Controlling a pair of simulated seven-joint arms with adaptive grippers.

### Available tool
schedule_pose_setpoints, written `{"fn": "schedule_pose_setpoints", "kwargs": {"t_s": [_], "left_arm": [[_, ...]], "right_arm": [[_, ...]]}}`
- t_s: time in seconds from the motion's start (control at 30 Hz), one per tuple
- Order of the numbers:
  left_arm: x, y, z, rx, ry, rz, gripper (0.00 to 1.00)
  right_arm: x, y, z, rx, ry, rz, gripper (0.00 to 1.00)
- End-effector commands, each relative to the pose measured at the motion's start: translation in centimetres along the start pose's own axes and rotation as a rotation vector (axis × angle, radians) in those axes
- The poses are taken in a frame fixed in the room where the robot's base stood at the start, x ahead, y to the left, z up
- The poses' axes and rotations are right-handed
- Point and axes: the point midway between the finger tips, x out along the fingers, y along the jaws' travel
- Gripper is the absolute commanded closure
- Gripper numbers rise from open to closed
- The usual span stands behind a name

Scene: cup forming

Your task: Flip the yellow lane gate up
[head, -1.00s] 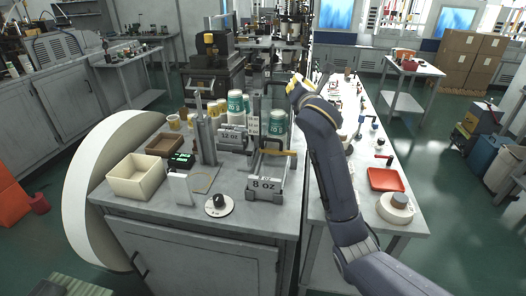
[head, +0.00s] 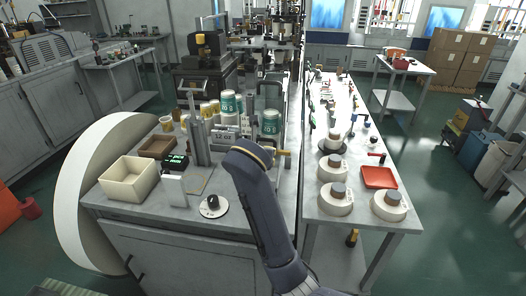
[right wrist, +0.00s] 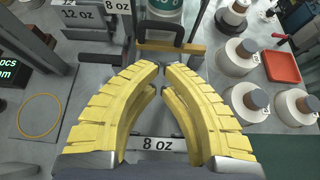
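The yellow lane gate (right wrist: 184,49) is a flat bar lying level across the lane in the right wrist view, just beyond my fingertips and apart from them. Its right end (head: 285,153) shows past my right arm in the head view. A dark handle-like frame (right wrist: 178,29) stands behind it. My right gripper (right wrist: 161,68) has yellow ribbed fingers curved together, tips almost meeting, with nothing between them. It is above the lane's 8 oz label (right wrist: 157,145). In the head view my right arm hides this gripper and most of the lane. My left gripper is not in view.
Left of the lane are a grey post (head: 198,138), a cream bin (head: 128,181) and a round black knob (head: 212,203). Green-labelled cup stacks (head: 270,122) stand behind. White round pots (head: 335,197) and a red tray (head: 380,177) are on the right bench.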

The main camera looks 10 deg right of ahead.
Motion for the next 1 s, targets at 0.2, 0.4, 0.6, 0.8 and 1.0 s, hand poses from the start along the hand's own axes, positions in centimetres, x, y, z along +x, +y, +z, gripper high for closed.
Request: {"fn": "schedule_pose_setpoints", "kwargs": {"t_s": [0.2,0.4,0.6,0.8,1.0], "left_arm": [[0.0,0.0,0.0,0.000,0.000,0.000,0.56],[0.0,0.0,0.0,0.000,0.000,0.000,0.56],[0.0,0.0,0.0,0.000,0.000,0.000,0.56],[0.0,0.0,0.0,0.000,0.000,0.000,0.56],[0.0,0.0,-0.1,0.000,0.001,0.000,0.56]], "right_arm": [[0.0,0.0,0.0,0.001,0.000,0.001,1.00],[0.7,0.0,0.0,0.000,0.000,0.000,1.00],[3.3,0.0,0.1,0.000,0.000,-0.002,1.00],[6.3,0.0,0.0,0.000,0.000,-0.002,1.00],[8.6,0.0,0.1,0.001,-0.001,0.000,1.00]]}}
